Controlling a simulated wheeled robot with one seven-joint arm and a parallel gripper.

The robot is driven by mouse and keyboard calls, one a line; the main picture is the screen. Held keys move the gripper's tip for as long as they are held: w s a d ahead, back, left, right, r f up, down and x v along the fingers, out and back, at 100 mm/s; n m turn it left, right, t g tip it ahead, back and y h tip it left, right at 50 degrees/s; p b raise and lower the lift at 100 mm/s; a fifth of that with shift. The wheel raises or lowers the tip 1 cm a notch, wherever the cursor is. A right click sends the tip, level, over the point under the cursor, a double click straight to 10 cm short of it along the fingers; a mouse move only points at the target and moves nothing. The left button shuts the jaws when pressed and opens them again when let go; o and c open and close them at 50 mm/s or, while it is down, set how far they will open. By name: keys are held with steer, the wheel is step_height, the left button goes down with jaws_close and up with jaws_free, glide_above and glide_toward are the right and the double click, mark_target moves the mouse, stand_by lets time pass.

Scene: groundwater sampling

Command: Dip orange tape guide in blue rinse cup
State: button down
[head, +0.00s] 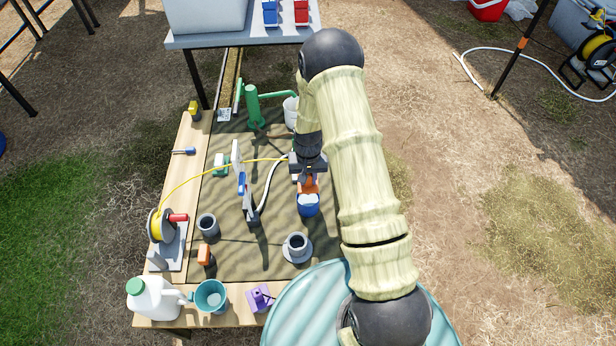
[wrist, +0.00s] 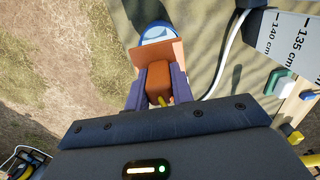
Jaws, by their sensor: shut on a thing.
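My gripper (head: 308,172) is shut on the orange tape guide (head: 309,187), which also shows between the dark fingers in the wrist view (wrist: 158,80). The guide has an orange block and a wider flat plate. The blue rinse cup (head: 308,207) stands on the mat just in front of the guide in the head view. In the wrist view the cup (wrist: 155,32) shows beyond the plate, which hides part of it. I cannot tell whether the guide is above the cup or touches its rim. A yellow tape (head: 205,178) runs from the reel (head: 160,226) toward the guide.
A grey cup on a saucer (head: 297,245), a dark cup (head: 208,226) and a white marked board (wrist: 290,45) stand nearby. A green pump (head: 254,105) and white bucket (head: 290,112) stand behind. A white jug (head: 155,298) and teal mug (head: 210,296) are at the front left.

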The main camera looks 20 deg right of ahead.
mark_target(308, 189)
steer(key=shift+f, duration=0.1)
stand_by(0.7)
steer(key=shift+f+b, duration=1.65)
steer(key=shift+f, duration=1.5)
steer(key=shift+r, duration=0.1)
steer(key=r, duration=0.4)
steer(key=s+r+n, duration=0.1)
steer(key=r, duration=0.3)
steer(key=r+n, duration=0.1)
steer(key=r, duration=0.3)
steer(key=shift+s, duration=0.3)
steer(key=shift+r, duration=0.2)
steer(key=shift+s, duration=0.1)
